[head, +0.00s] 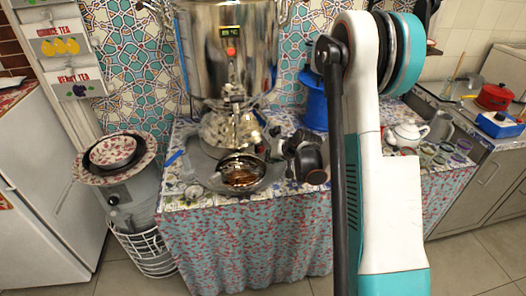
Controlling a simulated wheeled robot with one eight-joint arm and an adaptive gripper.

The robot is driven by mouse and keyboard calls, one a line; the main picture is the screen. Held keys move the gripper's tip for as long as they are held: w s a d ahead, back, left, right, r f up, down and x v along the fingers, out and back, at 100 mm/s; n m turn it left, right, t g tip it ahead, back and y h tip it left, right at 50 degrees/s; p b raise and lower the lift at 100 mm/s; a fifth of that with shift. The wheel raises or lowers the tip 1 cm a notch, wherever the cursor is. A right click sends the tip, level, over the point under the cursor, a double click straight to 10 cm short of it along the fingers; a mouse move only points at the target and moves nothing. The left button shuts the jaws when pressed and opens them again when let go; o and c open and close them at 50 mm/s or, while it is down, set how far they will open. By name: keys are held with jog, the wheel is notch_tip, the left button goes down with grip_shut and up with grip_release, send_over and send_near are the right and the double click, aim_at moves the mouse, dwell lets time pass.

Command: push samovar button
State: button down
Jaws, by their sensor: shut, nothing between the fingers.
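The samovar (202,55) is a large shiny steel urn at the back of the cloth-covered table, against the tiled wall. A small red button (230,51) shows on its front, just below a small dark display (229,32). The tap (233,92) is below the button. My gripper (276,138) is the dark, partly hidden shape low and right of the samovar's front, well below the button and apart from it. It is shut and empty. My white and teal arm covers the area to its right.
A metal bowl (240,183) with brown contents sits below the tap. A blue container (313,103) stands right of the samovar. A white teapot (407,133) and several small glasses are right of my arm. Patterned bowls (113,152) are at the left.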

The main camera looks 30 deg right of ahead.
jog(key=shift+s+d, duration=0.25)
jog(key=shift+s, duration=0.6)
jog(key=shift+s+d, duration=0.25)
jog(key=shift+s, duration=0.6)
jog(key=shift+s+d, duration=0.25)
jog(key=shift+s, duration=0.6)
